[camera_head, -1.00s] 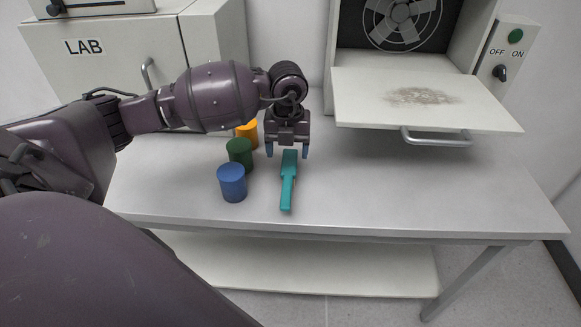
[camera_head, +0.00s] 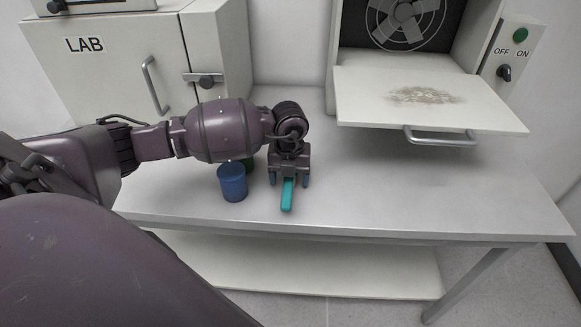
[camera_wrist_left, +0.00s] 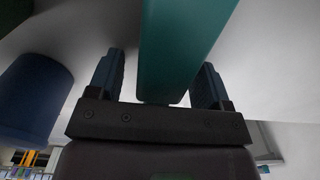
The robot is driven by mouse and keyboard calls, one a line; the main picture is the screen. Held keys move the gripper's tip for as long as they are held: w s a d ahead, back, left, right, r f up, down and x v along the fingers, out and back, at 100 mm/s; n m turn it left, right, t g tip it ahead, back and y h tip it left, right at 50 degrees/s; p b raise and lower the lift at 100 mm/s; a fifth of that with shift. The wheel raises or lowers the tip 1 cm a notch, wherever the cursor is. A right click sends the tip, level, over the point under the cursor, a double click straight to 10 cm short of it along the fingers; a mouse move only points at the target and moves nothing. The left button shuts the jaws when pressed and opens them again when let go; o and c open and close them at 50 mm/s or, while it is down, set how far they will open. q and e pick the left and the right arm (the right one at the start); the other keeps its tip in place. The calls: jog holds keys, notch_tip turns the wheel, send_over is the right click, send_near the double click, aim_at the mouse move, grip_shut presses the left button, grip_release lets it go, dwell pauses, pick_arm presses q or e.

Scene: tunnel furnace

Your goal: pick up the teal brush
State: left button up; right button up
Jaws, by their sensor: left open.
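The teal brush (camera_head: 287,196) lies on the white table. Its near end shows in the head view, and my gripper hides the rest. My left gripper (camera_head: 289,181) is open and low over the brush, with one finger on each side of it. In the left wrist view the teal brush (camera_wrist_left: 180,45) runs between the two fingers of the left gripper (camera_wrist_left: 158,80), with a gap visible on both sides. My right gripper is not in view.
A blue cylinder (camera_head: 232,184) stands just left of the gripper, with a green cylinder (camera_head: 249,165) partly hidden behind it. The open furnace door (camera_head: 440,95) with its handle juts out at the right. The table's right side is clear.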

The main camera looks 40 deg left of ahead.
pick_arm(q)
jog(key=c, duration=1.1)
jog(key=shift+o, duration=0.2)
jog(key=shift+r, duration=0.15)
notch_tip(320, 180, up, 20)
jog(key=p, duration=0.1)
jog(key=shift+p, duration=0.35)
jog(key=o, duration=0.4)
jog(key=shift+c, duration=1.3)
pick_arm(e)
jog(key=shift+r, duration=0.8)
